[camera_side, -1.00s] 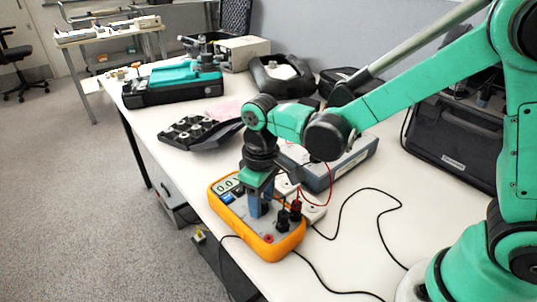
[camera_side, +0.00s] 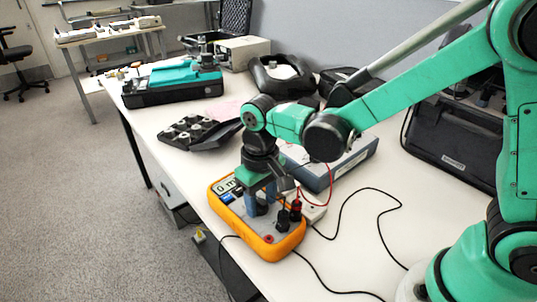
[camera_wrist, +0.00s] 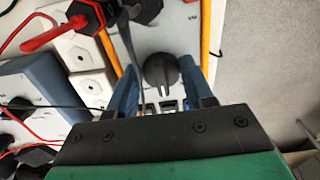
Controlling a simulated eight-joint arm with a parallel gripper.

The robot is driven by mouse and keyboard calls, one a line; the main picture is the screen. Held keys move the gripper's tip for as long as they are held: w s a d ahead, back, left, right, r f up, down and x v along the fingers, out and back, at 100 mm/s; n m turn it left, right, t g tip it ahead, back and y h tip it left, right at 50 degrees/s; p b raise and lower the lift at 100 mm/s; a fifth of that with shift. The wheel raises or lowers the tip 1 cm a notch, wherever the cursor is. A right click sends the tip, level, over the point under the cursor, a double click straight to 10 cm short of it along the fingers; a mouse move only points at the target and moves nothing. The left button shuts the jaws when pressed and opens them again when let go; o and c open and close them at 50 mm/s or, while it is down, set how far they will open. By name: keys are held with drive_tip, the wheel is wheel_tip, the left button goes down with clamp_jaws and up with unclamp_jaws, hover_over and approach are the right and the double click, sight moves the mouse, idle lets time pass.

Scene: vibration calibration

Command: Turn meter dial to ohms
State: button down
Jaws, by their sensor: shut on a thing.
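The orange-framed meter (camera_side: 250,240) lies face up near the table's front edge, with a grey face and a small display (camera_side: 226,186) at its far-left end. Its black dial (camera_wrist: 160,72) shows between my gripper's two blue fingers in the wrist view. My gripper (camera_side: 260,202) points down over the meter, shut on the dial with a finger on each side. In the side view the dial (camera_side: 262,208) is partly hidden by the fingers. A black plug (camera_side: 283,219) and a red plug (camera_side: 295,209) stand beside the gripper. The dial's pointer setting cannot be read clearly.
A white socket strip (camera_side: 314,213) and a blue-grey box (camera_side: 345,165) stand behind the meter. Black cables (camera_side: 385,235) and a red lead (camera_side: 329,185) run close by. A black tray (camera_side: 200,133) lies farther left. The table's front edge is close to the meter.

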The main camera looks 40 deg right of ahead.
sight(261, 202)
drive_tip(key=shift+c, duration=1.7)
unclamp_jaws()
drive_tip(key=shift+r, duration=2.8)
